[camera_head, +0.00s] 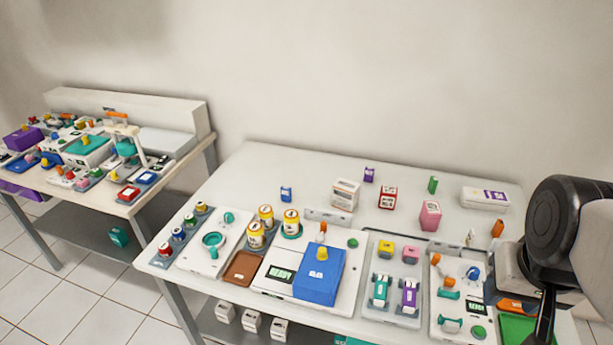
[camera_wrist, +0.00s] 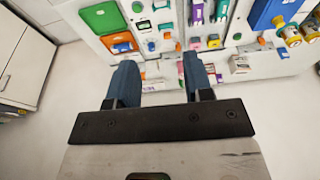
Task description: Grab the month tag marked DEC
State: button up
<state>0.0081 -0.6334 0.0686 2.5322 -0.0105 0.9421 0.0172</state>
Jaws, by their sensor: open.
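No tag can be read as DEC in either view; the lettering is too small. Small upright coloured pieces that may be month tags stand on the white table in the head view: a blue one (camera_head: 286,194), a purple one (camera_head: 369,174), a green one (camera_head: 433,184) and an orange one (camera_head: 497,228). My gripper (camera_wrist: 160,78) shows in the wrist view with its two blue fingers spread apart and nothing held between them. It is above the table's right part. In the head view my arm is at the right edge and its fingertips are not clear.
A white box with a purple label (camera_head: 485,197), a pink box (camera_head: 430,215) and a red-and-white box (camera_head: 388,197) stand at the back. Yellow jars (camera_head: 255,236), a blue box (camera_head: 319,274) and a green tray (camera_wrist: 100,16) crowd the front. A second cluttered table (camera_head: 180,178) is at left.

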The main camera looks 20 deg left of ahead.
jog(key=w+a+f+m+g+y, duration=0.1)
jog(key=w+a+m+y, duration=0.3)
jog(key=w+a, duration=0.7)
jog(key=w+a+f+m+g+y, duration=0.15)
jog(key=w+a+m+y, duration=0.25)
jog(key=w+a, duration=0.75)
jog(key=w+a+f+m+y, duration=0.3)
jog(key=w+a+f+m, duration=0.2)
jog(key=w+a, duration=0.5)
jog(key=w+a+f+m+y, duration=0.2)
jog(key=w+a+f+m, duration=0.3)
jog(key=w, duration=0.8)
jog(key=a+f, duration=0.3)
jog(key=a, duration=0.2)
jog(key=shift+w+a+f+y, duration=0.15)
jog(key=shift+a+f+y, duration=0.1)
jog(key=shift+f+y, duration=0.15)
